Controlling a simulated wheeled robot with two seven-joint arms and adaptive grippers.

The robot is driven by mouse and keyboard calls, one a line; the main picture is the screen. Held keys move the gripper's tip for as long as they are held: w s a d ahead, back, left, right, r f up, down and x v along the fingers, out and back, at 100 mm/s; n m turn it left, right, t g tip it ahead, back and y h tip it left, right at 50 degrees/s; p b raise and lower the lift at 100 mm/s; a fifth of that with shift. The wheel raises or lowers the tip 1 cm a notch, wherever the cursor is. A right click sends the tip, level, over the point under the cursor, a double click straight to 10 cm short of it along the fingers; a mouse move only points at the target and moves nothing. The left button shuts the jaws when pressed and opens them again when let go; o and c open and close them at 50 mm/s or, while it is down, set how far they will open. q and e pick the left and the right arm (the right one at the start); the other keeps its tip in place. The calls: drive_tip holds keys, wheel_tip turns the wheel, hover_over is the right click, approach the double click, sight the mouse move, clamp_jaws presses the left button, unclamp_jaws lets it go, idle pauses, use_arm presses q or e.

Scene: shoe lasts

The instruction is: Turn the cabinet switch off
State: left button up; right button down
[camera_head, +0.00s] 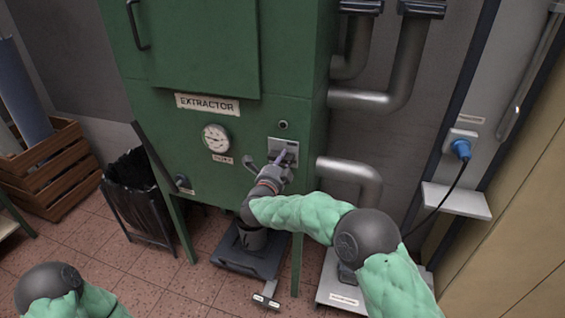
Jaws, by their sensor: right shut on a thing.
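The green cabinet (235,138) with an EXTRACTOR label stands in the middle of the head view. Its switch plate (284,145) is on the front face at the lower right, with a small bluish lever partly showing. My right gripper (283,160) is at the plate, shut on the switch lever (289,154). The gripper hides most of the lever, so its exact position cannot be told. My left arm shows only at the bottom left corner; its gripper is out of view.
A gauge (215,138) sits left of the switch. Grey pipes (352,172) run on the right. A black bin (137,195) and wooden crate (50,170) stand at the left. A blue plug (461,148) with a cable is on the right wall.

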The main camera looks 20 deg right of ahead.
drive_tip(key=shift+f, duration=0.15)
drive_tip(key=c, duration=1)
unclamp_jaws()
drive_tip(key=shift+s, duration=0.1)
drive_tip(key=v, duration=1.2)
